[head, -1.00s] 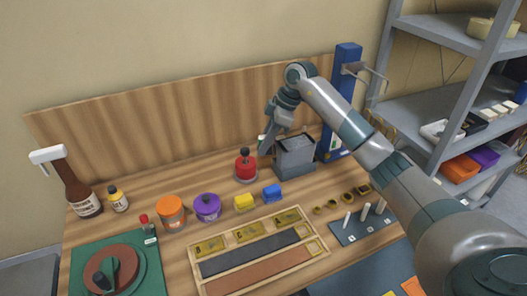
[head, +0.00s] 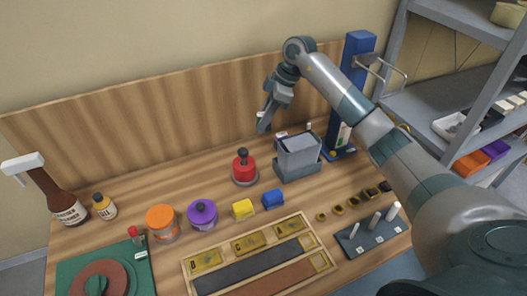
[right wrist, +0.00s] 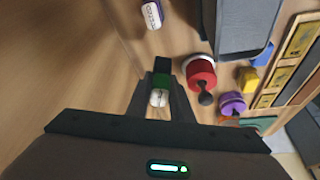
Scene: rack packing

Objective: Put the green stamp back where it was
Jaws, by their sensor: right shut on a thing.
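My right gripper (head: 263,127) is in the air over the back of the bench, left of the grey bin. It is shut on the green stamp (right wrist: 161,82), a small green block with a white labelled end, seen between the fingers in the right wrist view (right wrist: 160,92). In the head view the fingers mostly hide it. A similar white and purple stamp (right wrist: 152,14) lies or stands on the wood beyond the fingertips; it also shows behind the bin (head: 281,135). A red-topped one (head: 136,235) stands at the left by the green mat. My left gripper is not in view.
The grey bin (head: 298,169) and a blue post (head: 357,85) stand right of the gripper. A red pot with a black knob (head: 244,169) is in front. Purple (head: 202,213) and orange (head: 162,221) jars stand farther left.

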